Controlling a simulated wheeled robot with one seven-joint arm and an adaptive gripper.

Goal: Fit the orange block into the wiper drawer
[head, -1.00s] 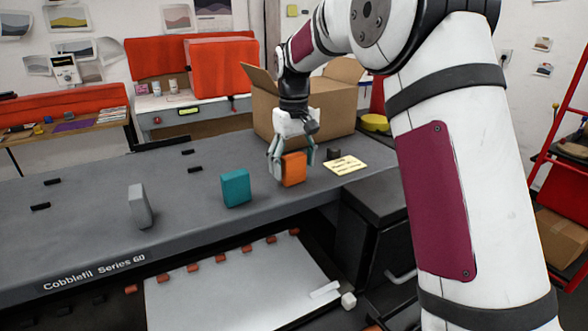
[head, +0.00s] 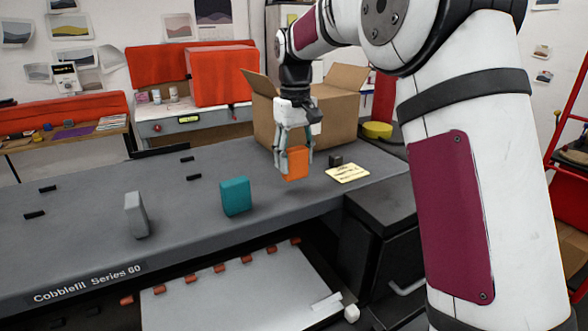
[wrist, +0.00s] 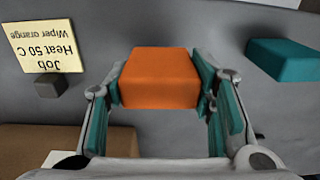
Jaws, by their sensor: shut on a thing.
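My gripper (head: 294,167) is shut on the orange block (head: 295,163), holding it a little above the grey machine top. The wrist view shows the orange block (wrist: 160,78) upright between the two teal-padded fingers (wrist: 162,95). A teal block (head: 236,196) and a grey block (head: 136,215) stand on the machine top to the left. A yellow note (head: 347,173) to the right reads "Job", "Heat 50 C", "Wiper orange". I cannot tell for sure which part is the wiper drawer; a dark drawer unit (head: 383,232) stands at the machine's right end.
Below the machine's front edge is an open bay with a pale plate (head: 235,290) and a row of orange tabs. A small dark knob (head: 335,160) stands beside the note. An open cardboard box (head: 335,115) stands behind my gripper. The machine top's left part is mostly clear.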

